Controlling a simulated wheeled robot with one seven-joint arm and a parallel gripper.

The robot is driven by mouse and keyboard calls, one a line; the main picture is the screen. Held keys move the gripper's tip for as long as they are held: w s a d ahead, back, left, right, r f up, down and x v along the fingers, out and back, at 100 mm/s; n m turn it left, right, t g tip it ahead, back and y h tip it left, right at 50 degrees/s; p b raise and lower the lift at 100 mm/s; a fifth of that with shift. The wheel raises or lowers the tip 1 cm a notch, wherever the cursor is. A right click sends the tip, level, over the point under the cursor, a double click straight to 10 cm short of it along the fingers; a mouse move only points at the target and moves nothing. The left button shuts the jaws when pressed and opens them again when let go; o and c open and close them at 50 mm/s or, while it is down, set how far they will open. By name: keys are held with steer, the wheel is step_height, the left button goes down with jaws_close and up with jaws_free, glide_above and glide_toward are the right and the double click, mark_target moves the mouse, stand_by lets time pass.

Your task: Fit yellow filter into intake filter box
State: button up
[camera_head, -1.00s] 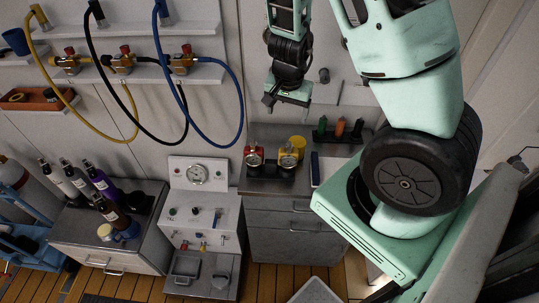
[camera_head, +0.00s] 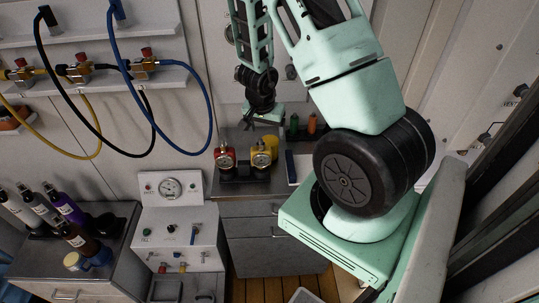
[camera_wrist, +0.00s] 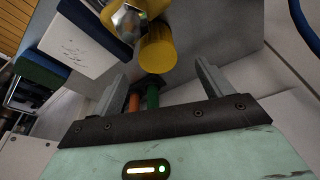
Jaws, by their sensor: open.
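The yellow filter looks to be the yellow cylinder (camera_head: 272,144) on the grey cabinet top, right behind a yellow-bodied regulator (camera_head: 261,157). It also shows in the wrist view (camera_wrist: 159,48), just beyond my fingertips. My gripper (camera_head: 262,119) hangs above and behind it in the head view. In the wrist view my gripper (camera_wrist: 160,76) is open, its two fingers well apart with nothing held. The intake filter box is not clearly identifiable. A white panel unit (camera_head: 172,228) with a round gauge stands left of the cabinet and has an open tray-like part at its foot.
A red regulator (camera_head: 224,158) stands beside the yellow one. Green and orange handled tools (camera_head: 311,124) stand close by, and their handles show between my fingers in the wrist view. Bottles (camera_head: 68,206) stand on the left cabinet. Hoses (camera_head: 208,95) hang on the wall.

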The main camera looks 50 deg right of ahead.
mark_target(270, 140)
steer(key=shift+s+b+x, duration=0.1)
steer(key=shift+b+x, duration=0.75)
steer(key=shift+x, duration=0.5)
steer(key=shift+s+b+x, duration=0.15)
steer(key=shift+b+x, duration=0.65)
steer(key=shift+x, duration=0.55)
steer(key=shift+d, duration=0.15)
steer(key=shift+r, duration=0.15)
steer(key=c, duration=1.5)
